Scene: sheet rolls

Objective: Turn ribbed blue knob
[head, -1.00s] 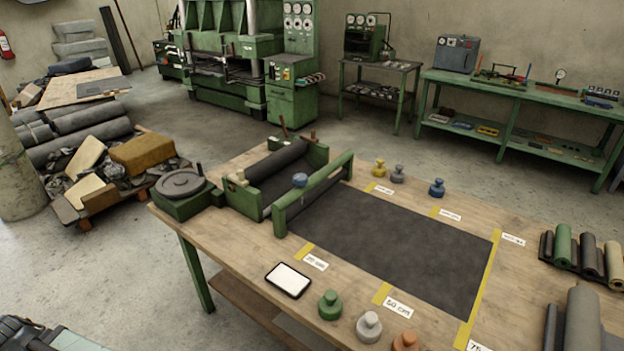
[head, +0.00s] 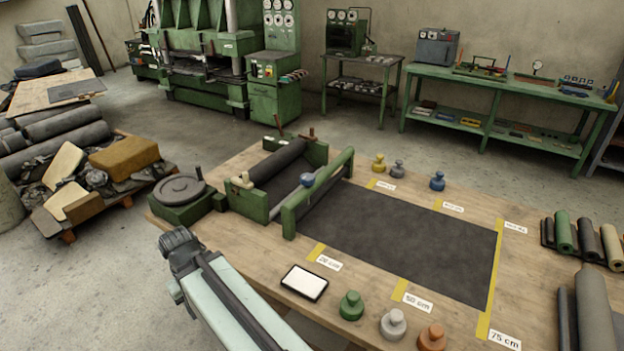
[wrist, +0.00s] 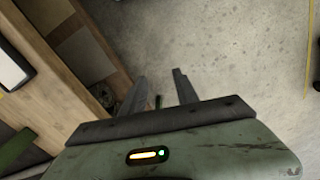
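The blue knob (head: 307,180) sits on the green roller frame (head: 290,215) at the left end of the dark sheet (head: 410,232), on the wooden table. It is small in the head view, and its ribs cannot be made out. My arm (head: 225,295) rises from the bottom of the head view in front of the table, to the left of and below the knob. The gripper itself cannot be made out there. In the wrist view my gripper (wrist: 158,88) has its two fingers apart with nothing between them, over the floor beside a wooden edge. The knob is not in the wrist view.
A black-rimmed white tablet (head: 304,283) and green, grey and orange weights (head: 351,306) line the near table side. A handwheel (head: 180,189) stands left of the roller frame. Yellow, grey and blue weights (head: 438,181) stand behind the sheet. Rolls (head: 594,310) lie at right.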

